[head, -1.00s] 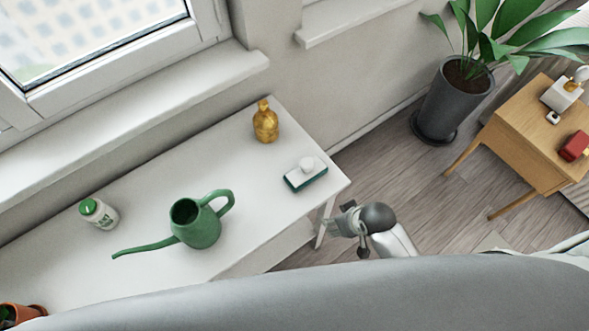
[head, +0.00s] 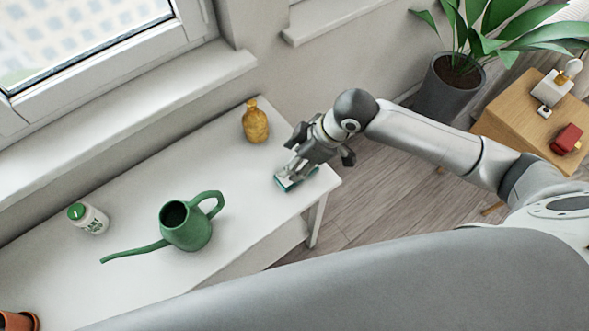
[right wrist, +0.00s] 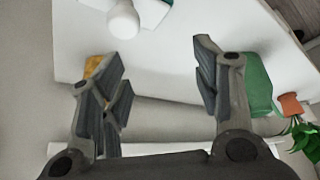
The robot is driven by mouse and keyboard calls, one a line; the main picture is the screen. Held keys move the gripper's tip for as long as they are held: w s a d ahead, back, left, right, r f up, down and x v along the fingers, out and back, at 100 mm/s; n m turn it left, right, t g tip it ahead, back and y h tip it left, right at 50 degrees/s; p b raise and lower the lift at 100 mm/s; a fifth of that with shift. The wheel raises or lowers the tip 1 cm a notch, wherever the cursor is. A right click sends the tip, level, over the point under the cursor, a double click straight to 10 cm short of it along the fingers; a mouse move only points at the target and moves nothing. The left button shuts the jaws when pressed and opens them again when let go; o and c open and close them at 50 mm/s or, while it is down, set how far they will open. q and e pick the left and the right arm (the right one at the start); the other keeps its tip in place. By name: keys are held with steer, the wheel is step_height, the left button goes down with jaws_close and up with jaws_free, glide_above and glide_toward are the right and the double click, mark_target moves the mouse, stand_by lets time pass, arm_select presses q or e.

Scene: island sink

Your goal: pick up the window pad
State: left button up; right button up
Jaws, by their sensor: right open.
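The window pad (head: 288,184) is a small white and green block near the right end of the white table. My right gripper (head: 290,165) is over it in the head view and hides much of it. In the right wrist view, the pad's white body (right wrist: 152,10) and round white knob (right wrist: 123,20) are at the top edge, beyond the fingertips. The two fingers (right wrist: 158,62) are wide apart, with only bare table and wall showing between them. My left gripper is not in view.
On the white table (head: 130,205) stand an amber bottle (head: 255,123) close to my right gripper, a green watering can (head: 187,226) and a white bottle with a green cap (head: 88,218). A wooden side table (head: 520,125) and potted plant (head: 452,85) are at right.

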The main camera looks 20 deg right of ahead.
steer(key=w+d+r, duration=0.2)
steer(key=d+r, duration=0.1)
steer(key=d, duration=0.2)
steer(key=shift+n+g+h, duration=0.3)
steer(key=shift+g+h, duration=0.1)
steer(key=shift+g, duration=0.1)
steer(key=x, duration=0.6)
steer(key=shift+s+p, duration=0.2)
steer(key=shift+p, duration=0.1)
steer(key=p+x, duration=0.1)
steer(key=x, duration=0.3)
steer(key=shift+d+f, duration=0.1)
steer(key=shift+f, duration=0.5)
jaws_close()
